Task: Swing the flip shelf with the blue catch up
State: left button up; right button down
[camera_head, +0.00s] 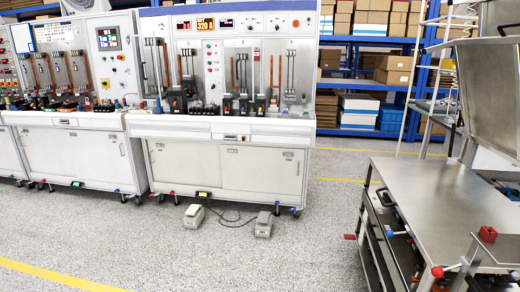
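A metal cart (430,190) stands at the right with a flat grey top. A small blue knob (390,234), which looks like the blue catch, sits below the top on the cart's left side. A dark framed part (372,245) hangs steeply down along that side beside the blue knob; it may be the flip shelf, lowered, but I cannot tell for sure. A red knob (437,271) sits nearer to me at the cart's front corner. Neither of my grippers is in view.
A red block (487,234) sits on the cart's near right part. A tilted grey panel (488,85) rises above the cart's back. Test benches (222,168) line the left, with two grey pedals (194,216) (263,224) on the floor.

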aim_at(440, 204)
jog(key=i+z, duration=0.1)
jog(key=z, duration=0.35)
jog(key=i+z, duration=0.1)
jog(key=z, duration=0.35)
jog(key=i+z, duration=0.1)
jog(key=z, duration=0.35)
jog(key=i+j+z, duration=0.55)
jog(key=j+z, duration=0.15)
